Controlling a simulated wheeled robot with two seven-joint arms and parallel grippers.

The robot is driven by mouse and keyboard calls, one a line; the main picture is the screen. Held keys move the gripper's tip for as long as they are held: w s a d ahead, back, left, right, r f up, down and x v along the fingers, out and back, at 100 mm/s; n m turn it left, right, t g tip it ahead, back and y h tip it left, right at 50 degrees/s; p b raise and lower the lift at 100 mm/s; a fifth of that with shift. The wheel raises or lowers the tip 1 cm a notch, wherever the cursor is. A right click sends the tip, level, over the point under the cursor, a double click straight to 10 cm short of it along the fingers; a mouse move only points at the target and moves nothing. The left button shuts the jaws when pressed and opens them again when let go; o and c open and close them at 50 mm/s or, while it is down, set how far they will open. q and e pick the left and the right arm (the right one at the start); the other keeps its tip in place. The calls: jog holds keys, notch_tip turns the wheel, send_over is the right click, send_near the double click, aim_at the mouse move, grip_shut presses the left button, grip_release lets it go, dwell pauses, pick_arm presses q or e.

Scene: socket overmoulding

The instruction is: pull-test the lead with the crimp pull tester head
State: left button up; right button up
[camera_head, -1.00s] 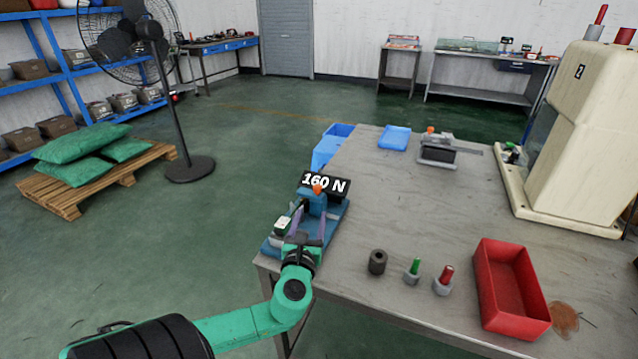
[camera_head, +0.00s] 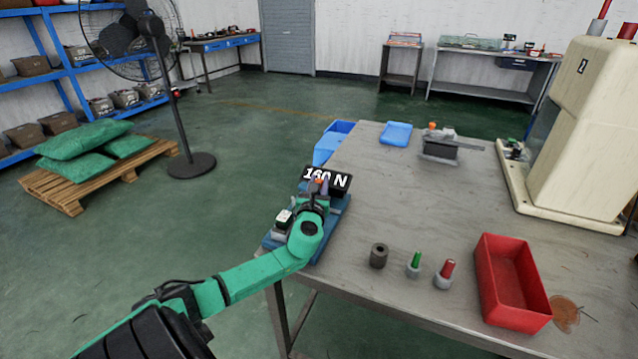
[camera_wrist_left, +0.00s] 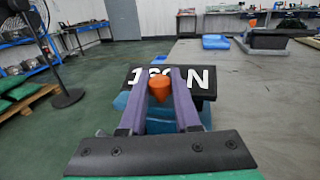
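The pull tester (camera_head: 336,212) is a blue base at the table's left edge. Its black display (camera_head: 341,181), reading 160 N, is partly covered by my gripper; it also shows in the left wrist view (camera_wrist_left: 207,82). My left gripper (camera_head: 319,184) is over the tester. In the left wrist view its two purple fingers close in on both sides of an orange knob (camera_wrist_left: 160,86) and appear shut on it. A small white-and-dark block (camera_head: 284,218) sits on the tester's left part. I cannot make out the lead. My right gripper is not in view.
A dark grey cylinder (camera_head: 379,256), a green-topped piece (camera_head: 414,263), a red-topped piece (camera_head: 445,273) and a red bin (camera_head: 510,318) stand along the front. A grey fixture (camera_head: 438,150), blue tray (camera_head: 396,134) and cream machine (camera_head: 585,130) are farther back. The table's middle is clear.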

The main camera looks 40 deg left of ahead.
pick_arm(q)
grip_shut()
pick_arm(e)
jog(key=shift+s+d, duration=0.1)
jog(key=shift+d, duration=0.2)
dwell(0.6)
pick_arm(q)
jog(key=d, duration=0.1)
jog(key=w+d, duration=0.1)
jog(key=d, duration=0.1)
jog(key=d+p, duration=0.1)
jog(key=shift+w+d, duration=0.2)
jog(key=shift+w, duration=0.05)
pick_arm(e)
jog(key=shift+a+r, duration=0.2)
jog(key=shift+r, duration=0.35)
pick_arm(q)
jog(key=shift+f, duration=0.1)
jog(key=o, duration=0.6)
grip_release()
jog(key=o, duration=0.3)
jog(key=shift+d, duration=0.15)
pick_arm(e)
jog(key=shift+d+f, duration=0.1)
